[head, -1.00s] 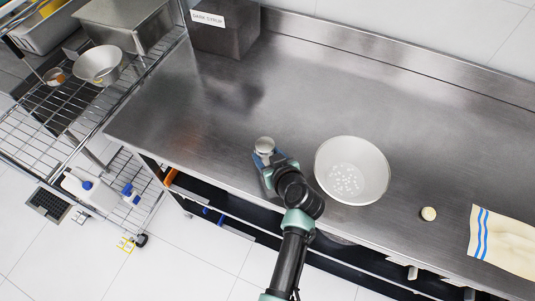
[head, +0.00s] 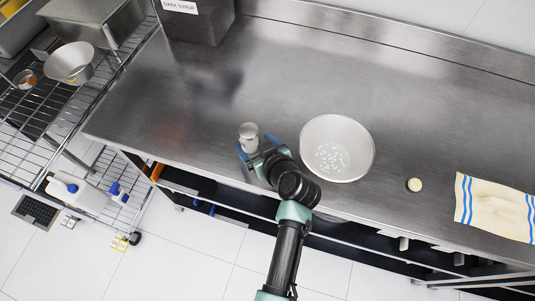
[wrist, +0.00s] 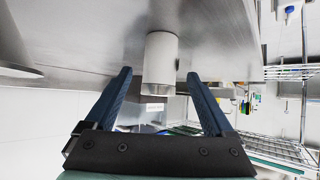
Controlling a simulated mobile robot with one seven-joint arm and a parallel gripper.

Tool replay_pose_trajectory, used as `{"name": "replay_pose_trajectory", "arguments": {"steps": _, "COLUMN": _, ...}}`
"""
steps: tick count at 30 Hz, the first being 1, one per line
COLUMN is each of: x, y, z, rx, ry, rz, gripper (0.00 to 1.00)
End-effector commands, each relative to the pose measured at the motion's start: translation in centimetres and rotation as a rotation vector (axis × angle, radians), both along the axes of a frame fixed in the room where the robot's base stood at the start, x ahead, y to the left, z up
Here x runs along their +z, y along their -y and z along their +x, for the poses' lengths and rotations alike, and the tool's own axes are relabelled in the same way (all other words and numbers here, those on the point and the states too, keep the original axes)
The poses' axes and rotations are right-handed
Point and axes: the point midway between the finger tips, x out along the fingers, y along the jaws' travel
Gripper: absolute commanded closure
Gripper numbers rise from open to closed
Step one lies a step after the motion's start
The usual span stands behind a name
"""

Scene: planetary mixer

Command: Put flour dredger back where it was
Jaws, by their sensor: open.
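The flour dredger (head: 249,137) is a small pale metal can standing upright on the steel bench near its front edge. It also shows in the wrist view (wrist: 160,58), ahead of and between my fingers. My gripper (head: 257,144) is open, with its two blue fingers (wrist: 160,95) spread apart.
A wide metal bowl (head: 350,135) with white bits inside stands right of my gripper. A small pale round piece (head: 414,185) and a blue-striped towel (head: 490,207) lie farther right. A dark syrup bin (head: 200,22) stands at the back left, beside a wire rack (head: 50,110).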

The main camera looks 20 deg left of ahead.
Motion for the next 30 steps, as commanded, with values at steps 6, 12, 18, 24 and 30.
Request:
{"name": "replay_pose_trajectory", "arguments": {"steps": 6, "x": 2.0, "y": 2.3, "z": -2.4, "rx": -0.003, "ry": 0.002, "rz": -0.002, "gripper": 0.12}}
{"name": "replay_pose_trajectory", "arguments": {"steps": 12, "x": 3.8, "y": 4.0, "z": -4.2, "rx": -0.002, "ry": 0.002, "rz": -0.002, "gripper": 0.12}}
{"name": "replay_pose_trajectory", "arguments": {"steps": 18, "x": 4.9, "y": 4.9, "z": -5.2, "rx": -0.001, "ry": 0.0, "rz": 0.0, "gripper": 0.12}}
{"name": "replay_pose_trajectory", "arguments": {"steps": 24, "x": 5.4, "y": 5.2, "z": -5.2, "rx": -0.005, "ry": 0.006, "rz": -0.002, "gripper": 0.12}}
{"name": "replay_pose_trajectory", "arguments": {"steps": 30, "x": 13.6, "y": 6.7, "z": -0.1, "rx": -0.137, "ry": 0.179, "rz": -0.021, "gripper": 0.12}}
